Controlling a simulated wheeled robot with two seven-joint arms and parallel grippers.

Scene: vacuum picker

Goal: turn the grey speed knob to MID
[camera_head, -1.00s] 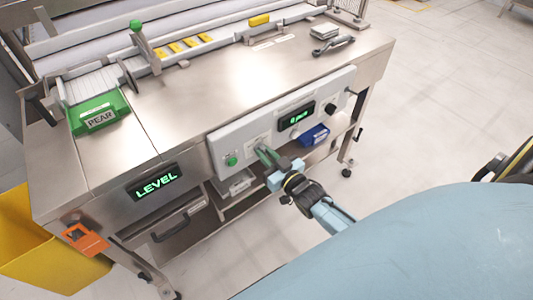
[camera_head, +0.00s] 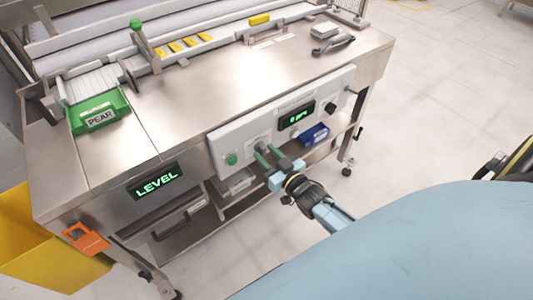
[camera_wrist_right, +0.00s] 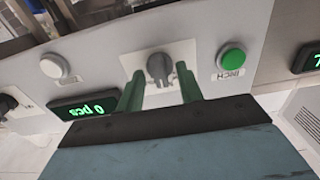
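The grey speed knob (camera_wrist_right: 160,68) sits on a pale square plate (camera_wrist_right: 185,50) on the front control panel. In the right wrist view its grip ridge stands roughly upright in the picture. My right gripper (camera_wrist_right: 163,85) has its two green fingers apart, one on each side of the knob, with small gaps showing. In the head view the right gripper (camera_head: 268,153) is at the panel and partly covers the knob's place. The plate's markings are too small to read, so I cannot tell which setting the knob points to. My left gripper is not in view.
Beside the knob are a green INCH button (camera_wrist_right: 231,59) and a white button (camera_wrist_right: 54,66). A counter display (camera_wrist_right: 85,108) reads "0 pcs". A black knob (camera_head: 330,109) sits farther right on the panel. A blue bin (camera_head: 314,134) is on the shelf below.

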